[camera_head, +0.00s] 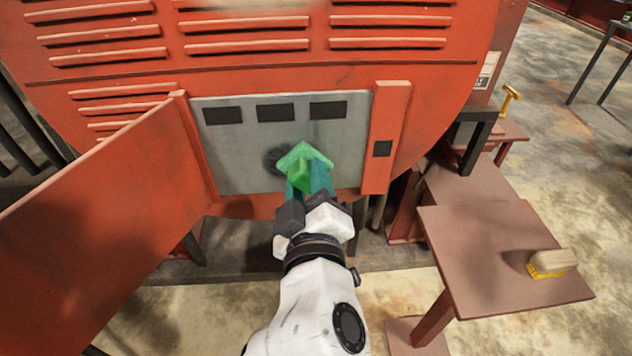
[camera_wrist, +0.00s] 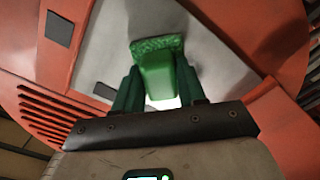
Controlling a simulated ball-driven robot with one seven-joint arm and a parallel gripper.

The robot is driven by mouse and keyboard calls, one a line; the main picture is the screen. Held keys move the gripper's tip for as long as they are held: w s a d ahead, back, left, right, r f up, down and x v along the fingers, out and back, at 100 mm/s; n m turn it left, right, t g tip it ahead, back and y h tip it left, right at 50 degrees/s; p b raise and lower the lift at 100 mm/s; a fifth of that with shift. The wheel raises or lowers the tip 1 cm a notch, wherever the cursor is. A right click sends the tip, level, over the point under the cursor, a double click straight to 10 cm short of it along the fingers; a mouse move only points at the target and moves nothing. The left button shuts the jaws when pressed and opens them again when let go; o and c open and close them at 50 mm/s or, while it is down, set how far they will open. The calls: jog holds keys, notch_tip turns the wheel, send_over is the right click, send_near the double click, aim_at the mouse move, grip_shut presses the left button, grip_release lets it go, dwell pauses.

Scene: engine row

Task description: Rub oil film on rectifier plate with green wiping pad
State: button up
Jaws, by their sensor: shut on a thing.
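The rectifier plate (camera_head: 236,150) is a grey upright panel set in the red engine housing, with dark rectangles along its top. A dark smudge, the oil film (camera_head: 274,160), shows on its middle, partly hidden by the pad. My gripper (camera_head: 309,184) is shut on the green wiping pad (camera_head: 303,160) by its block handle. In the wrist view the pad (camera_wrist: 157,62) sits between my fingers (camera_wrist: 157,90), its flat face toward the grey plate (camera_wrist: 215,50). The pad is at or close to the plate beside the smudge; I cannot tell whether they touch.
A red door panel (camera_head: 110,205) stands open at the left. A red post (camera_head: 386,135) borders the plate at right. A brown side table (camera_head: 490,245) at lower right holds a yellow-bristled brush (camera_head: 551,263). A yellow-handled tool (camera_head: 508,99) stands behind it.

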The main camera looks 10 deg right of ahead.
jog(key=shift+w+a+b, duration=0.15)
jog(key=shift+a+b, duration=0.6)
jog(key=shift+a, duration=2.45)
jog(key=shift+w+r, duration=0.1)
jog(key=shift+d, duration=0.1)
jog(key=shift+s+d+p, duration=0.15)
jog(key=shift+d+p, duration=0.5)
jog(key=shift+d, duration=1.95)
jog(key=shift+s+d+p, duration=0.15)
jog(key=shift+d+p, duration=0.5)
jog(key=shift+d, duration=1.95)
jog(key=shift+w+a+b, duration=0.15)
jog(key=shift+a+b, duration=0.4)
jog(key=shift+a, duration=1.25)
jog(key=shift+a+b, duration=0.8)
jog(key=shift+a, duration=2.75)
